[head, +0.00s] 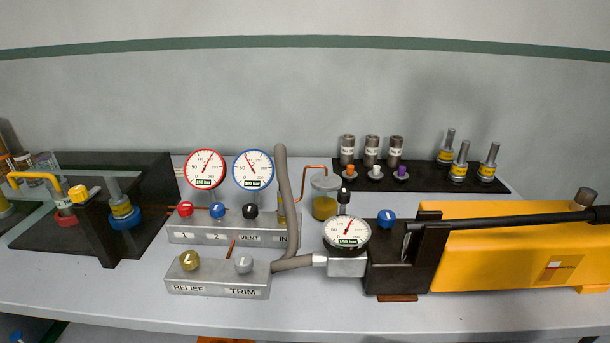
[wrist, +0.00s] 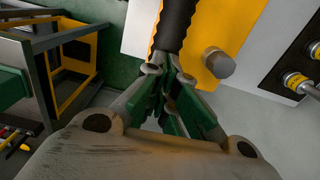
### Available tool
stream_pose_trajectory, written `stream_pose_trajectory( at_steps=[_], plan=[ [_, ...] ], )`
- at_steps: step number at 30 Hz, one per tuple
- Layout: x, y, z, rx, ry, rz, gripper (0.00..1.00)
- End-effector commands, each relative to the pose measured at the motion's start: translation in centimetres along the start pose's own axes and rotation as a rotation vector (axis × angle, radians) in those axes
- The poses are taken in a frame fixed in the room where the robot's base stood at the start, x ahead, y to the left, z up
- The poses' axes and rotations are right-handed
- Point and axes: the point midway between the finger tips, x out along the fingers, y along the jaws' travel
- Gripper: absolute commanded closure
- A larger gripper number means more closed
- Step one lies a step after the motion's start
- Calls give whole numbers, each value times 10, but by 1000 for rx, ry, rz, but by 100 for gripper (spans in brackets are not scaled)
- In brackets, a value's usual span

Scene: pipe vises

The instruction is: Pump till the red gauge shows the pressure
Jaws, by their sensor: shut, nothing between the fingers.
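The red-rimmed gauge (head: 206,168) stands on the left of the manifold in the head view; its needle points up and slightly right, and its small label is hard to read. The yellow hand pump (head: 500,250) is at the right, with a long black lever (head: 510,219) lying almost level above it. A black-rimmed gauge (head: 347,231) sits at the pump's left end, its needle up and right. My gripper (wrist: 165,78) shows only in the wrist view. Its green fingers are together and empty, at the end of the black ribbed lever grip (wrist: 176,25). I cannot tell whether they touch it.
A blue-rimmed gauge (head: 253,170) stands beside the red one. The manifold (head: 235,234) has red, blue and black knobs; the lower block (head: 218,281) has RELIEF and TRIM knobs. A grey hose (head: 284,200) joins the pump. A yellow-framed cart (wrist: 65,60) stands left in the wrist view.

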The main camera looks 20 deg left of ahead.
Motion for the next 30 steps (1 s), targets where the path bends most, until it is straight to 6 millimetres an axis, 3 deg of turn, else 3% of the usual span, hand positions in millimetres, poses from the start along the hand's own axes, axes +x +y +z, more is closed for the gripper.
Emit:
stream_pose_trajectory(
  at_steps=[9, 20, 23, 30],
  plan=[
    [26, 1, -2, 0, -1, 2, 100],
    [29, 1, -2, 0, -1, 2, 100],
    [23, 0, -2, 0, -1, 1, 100],
    [-19, -1, 3, -1, 1, -3, 100]
  ],
)
